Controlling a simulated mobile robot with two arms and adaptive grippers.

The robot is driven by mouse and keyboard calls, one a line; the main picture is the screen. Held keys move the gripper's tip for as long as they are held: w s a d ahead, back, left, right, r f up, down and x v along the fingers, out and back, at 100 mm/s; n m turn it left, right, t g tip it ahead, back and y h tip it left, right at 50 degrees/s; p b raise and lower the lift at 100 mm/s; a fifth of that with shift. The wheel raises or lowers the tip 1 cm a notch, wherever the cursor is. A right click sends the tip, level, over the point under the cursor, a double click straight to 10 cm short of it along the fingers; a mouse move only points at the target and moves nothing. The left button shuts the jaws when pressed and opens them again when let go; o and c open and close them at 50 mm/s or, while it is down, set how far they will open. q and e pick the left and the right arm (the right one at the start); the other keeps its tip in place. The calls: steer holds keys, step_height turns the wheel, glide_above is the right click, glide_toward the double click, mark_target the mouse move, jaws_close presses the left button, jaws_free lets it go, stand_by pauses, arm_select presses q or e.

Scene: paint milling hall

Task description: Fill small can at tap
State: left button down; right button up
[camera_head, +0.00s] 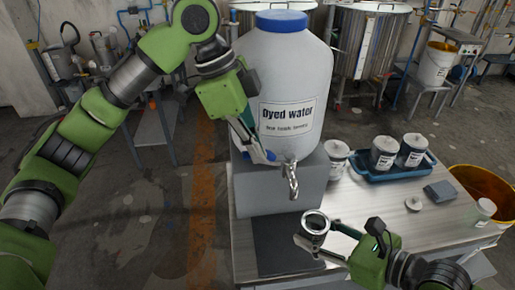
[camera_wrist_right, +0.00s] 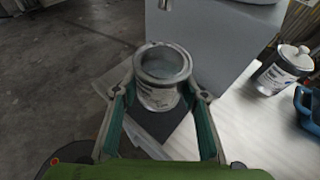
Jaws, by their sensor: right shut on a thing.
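The small open metal can (camera_head: 315,224) is held upright over the dark mat (camera_head: 283,249) in front of the tap. My right gripper (camera_head: 318,243) is shut on it; both fingers flank the can (camera_wrist_right: 163,93) in the right wrist view. The inside looks pale grey; I cannot tell whether it holds liquid. The can's mouth appears below and slightly right of the spout. My left gripper (camera_head: 268,157) is just left of the tap; its opening and any contact are unclear.
The container stands on a grey block (camera_head: 270,190) on the metal table (camera_head: 400,228). A blue tray (camera_head: 372,172) holds lidded cans to the right. A single lidded can (camera_head: 335,160) stands beside the block. A yellow bucket (camera_head: 482,190) is at the far right.

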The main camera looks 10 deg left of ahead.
steer(key=shift+w, duration=0.15)
steer(key=shift+w+a, duration=0.1)
steer(key=shift+a, duration=0.05)
arm_select(q)
step_height(320, 180, up, 10)
steer(key=shift+s, duration=0.2)
steer(key=shift+d, duration=0.1)
